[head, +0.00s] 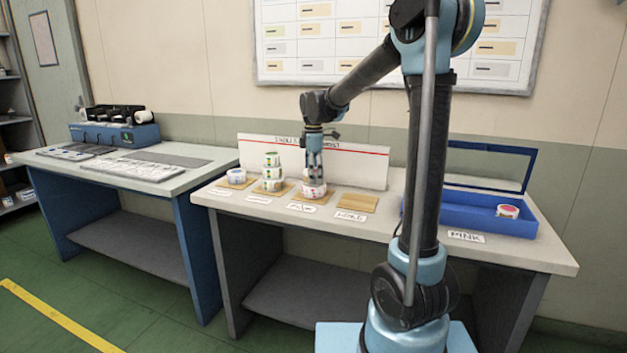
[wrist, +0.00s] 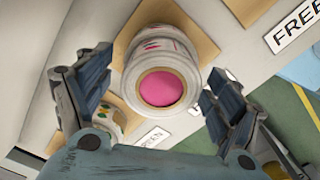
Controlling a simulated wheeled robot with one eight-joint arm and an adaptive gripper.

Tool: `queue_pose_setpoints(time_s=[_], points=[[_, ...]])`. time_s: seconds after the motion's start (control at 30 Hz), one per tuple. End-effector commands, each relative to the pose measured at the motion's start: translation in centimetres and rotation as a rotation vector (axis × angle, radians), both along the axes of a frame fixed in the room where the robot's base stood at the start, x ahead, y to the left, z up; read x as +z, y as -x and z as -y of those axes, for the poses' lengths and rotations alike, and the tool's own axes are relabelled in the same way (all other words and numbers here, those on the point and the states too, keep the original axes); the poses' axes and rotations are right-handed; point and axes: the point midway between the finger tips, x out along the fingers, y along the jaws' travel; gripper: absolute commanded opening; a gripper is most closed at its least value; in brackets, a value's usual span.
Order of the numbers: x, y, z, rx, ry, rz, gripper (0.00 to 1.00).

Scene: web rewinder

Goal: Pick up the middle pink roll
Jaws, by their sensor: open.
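A white roll with a pink core (wrist: 162,88) fills the middle of the wrist view, on the wooden pad (wrist: 200,32) beside the FREE label. Its side wall has pink marks. In the head view the roll (head: 314,191) shows just below my gripper (head: 315,176). My gripper, also in the wrist view (wrist: 159,68), is open, with one finger on each side of the roll and visible gaps. It holds nothing. The fingers hide much of the roll in the head view, so I cannot tell how many are stacked there.
Left of it stand stacked rolls (head: 272,172) and a single roll (head: 236,176) on pads. To the right is an empty pad (head: 357,202). A blue open-lidded box (head: 470,217) labelled PINK holds a pink-topped roll (head: 508,211). A white sign board (head: 355,165) stands behind.

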Motion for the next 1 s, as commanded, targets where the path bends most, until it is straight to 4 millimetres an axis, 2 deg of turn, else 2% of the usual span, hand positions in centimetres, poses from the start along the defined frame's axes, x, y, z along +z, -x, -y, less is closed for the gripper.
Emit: queue_pose_setpoints(time_s=[0.23, 0.4, 0.47, 0.83, 1.0], points=[[-0.1, 0.0, 0.0, 0.000, 0.000, 0.000, 0.84], [-0.1, 0.0, 0.0, 0.000, 0.000, 0.000, 0.46], [-0.1, 0.0, 0.0, 0.000, 0.000, 0.000, 0.34], [0.2, 0.0, 0.0, 0.000, 0.000, 0.000, 0.34], [2.1, 0.0, 0.0, 0.000, 0.000, 0.000, 0.34]])
